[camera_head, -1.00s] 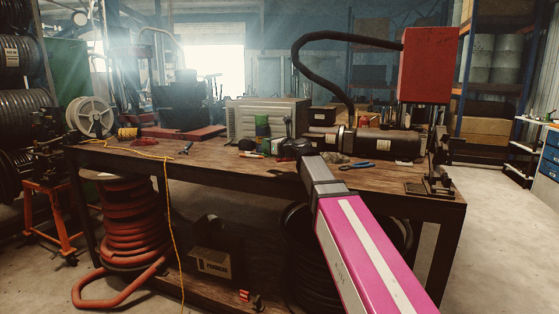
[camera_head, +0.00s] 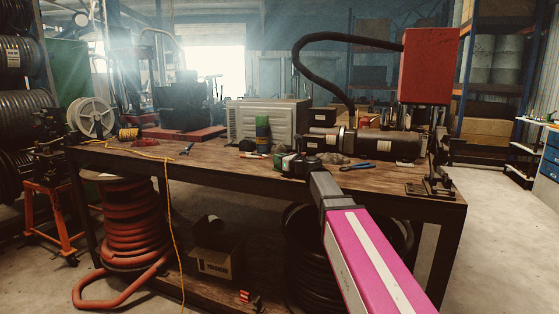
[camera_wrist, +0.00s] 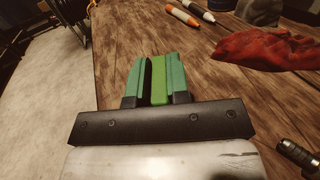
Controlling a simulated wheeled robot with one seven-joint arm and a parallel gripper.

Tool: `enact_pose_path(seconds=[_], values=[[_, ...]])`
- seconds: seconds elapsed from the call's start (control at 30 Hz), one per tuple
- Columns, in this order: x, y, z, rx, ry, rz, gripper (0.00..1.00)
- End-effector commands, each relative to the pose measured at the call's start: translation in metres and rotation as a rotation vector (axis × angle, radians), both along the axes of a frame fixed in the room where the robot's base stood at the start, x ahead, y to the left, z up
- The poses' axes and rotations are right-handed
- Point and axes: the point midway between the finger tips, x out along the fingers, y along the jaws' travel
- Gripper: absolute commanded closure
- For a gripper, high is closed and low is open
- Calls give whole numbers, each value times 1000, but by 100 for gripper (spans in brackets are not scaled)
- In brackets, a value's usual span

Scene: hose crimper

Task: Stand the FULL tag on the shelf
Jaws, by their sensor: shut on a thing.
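In the wrist view, my gripper (camera_wrist: 156,85) has two darker green finger pads shut on a narrow bright green piece (camera_wrist: 158,79). It looks like the FULL tag, but no lettering shows. My gripper points over the wooden bench top near its front edge. In the head view, my gripper (camera_head: 297,164) is low over the bench (camera_head: 215,153), and the held piece is too small to make out. I cannot tell which shelf is meant; blue-framed racks (camera_head: 464,70) stand at the back right.
A red rag (camera_wrist: 265,48), an orange marker (camera_wrist: 183,13) and a white marker (camera_wrist: 197,9) lie ahead of my gripper. Blue-handled pliers (camera_head: 358,166) lie right of it.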

Motion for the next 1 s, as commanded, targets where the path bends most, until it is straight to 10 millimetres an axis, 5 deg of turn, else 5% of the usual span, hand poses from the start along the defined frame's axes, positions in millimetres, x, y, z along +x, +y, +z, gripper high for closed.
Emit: enact_pose_path(seconds=[0.17, 0.2, 0.3, 0.67, 1.0], values=[[0, 0, -2, 0, 0, 0, 100], [0, 0, -2, 0, 0, 0, 80], [0, 0, -2, 0, 0, 0, 58], [-2, -2, 0, -1, 1, -1, 58], [-45, -46, 0, 0, 0, -1, 58]])
